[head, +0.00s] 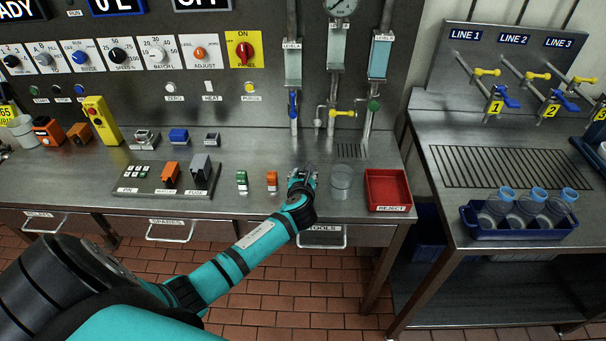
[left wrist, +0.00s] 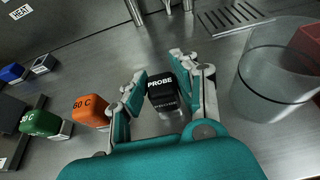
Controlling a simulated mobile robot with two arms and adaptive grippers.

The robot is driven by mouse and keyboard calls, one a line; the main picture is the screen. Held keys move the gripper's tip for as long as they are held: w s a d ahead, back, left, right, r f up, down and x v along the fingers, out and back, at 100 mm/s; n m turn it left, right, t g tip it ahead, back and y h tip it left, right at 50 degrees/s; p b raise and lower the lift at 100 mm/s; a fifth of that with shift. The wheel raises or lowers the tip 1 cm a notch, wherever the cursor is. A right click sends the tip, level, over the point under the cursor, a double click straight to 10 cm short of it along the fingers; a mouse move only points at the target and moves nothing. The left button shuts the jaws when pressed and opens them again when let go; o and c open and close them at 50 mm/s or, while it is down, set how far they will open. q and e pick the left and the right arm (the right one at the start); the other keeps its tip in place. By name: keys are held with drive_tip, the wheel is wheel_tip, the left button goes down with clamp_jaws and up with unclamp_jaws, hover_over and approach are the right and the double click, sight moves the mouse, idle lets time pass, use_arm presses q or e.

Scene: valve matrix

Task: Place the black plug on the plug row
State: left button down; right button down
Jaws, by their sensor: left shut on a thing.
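The black plug (left wrist: 163,96), a small dark block lettered PROBE, sits between the fingers of my left gripper (left wrist: 160,84) in the left wrist view. The gripper is shut on it. In the head view my left gripper (head: 302,178) is low over the front of the steel counter, between the orange plug (head: 271,181) and a clear beaker (head: 341,178). The plug is mostly hidden there by the gripper. A dark labelled board (head: 134,188), apparently the plug row, lies farther left, with an orange and a grey piece on it. My right gripper is not in view.
A green plug (head: 242,183) stands left of the orange one. The beaker (left wrist: 275,85) is close to the gripper's right side. A red REJECT tray (head: 388,189) lies at the counter's right end. Counter (head: 235,158) behind the small plugs is clear.

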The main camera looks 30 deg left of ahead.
use_arm(q)
drive_tip(key=c, duration=1)
unclamp_jaws()
drive_tip(key=shift+f, duration=0.1)
drive_tip(key=v, duration=1.2)
drive_tip(key=d+f+n+h, duration=0.6)
drive_tip(key=d+f+n, duration=0.2)
drive_tip(key=d+n, duration=0.15)
drive_tip(key=s+f+n+g, duration=0.2)
drive_tip(key=s+f+n, duration=0.15)
drive_tip(key=f, duration=0.45)
drive_tip(key=s+f+n+g, duration=0.1)
drive_tip(key=s+f+n, duration=0.3)
drive_tip(key=f, duration=0.5)
drive_tip(key=s+f+n+g+h, duration=0.1)
drive_tip(key=s+f+n+g, duration=0.35)
drive_tip(key=s+f, duration=1.35)
drive_tip(key=s+f+n+g, duration=0.1)
drive_tip(key=s+n, duration=0.1)
drive_tip(key=s, duration=0.4)
drive_tip(key=s+a+f+n+g, duration=0.1)
drive_tip(key=s+f, duration=0.1)
drive_tip(key=s, duration=0.4)
drive_tip(key=s+f+n+g, duration=0.1)
drive_tip(key=s+n, duration=0.1)
drive_tip(key=s, duration=0.4)
drive_tip(key=shift+a+f+n, duration=0.15)
drive_tip(key=shift+f+n, duration=0.2)
drive_tip(key=shift+f, duration=0.05)
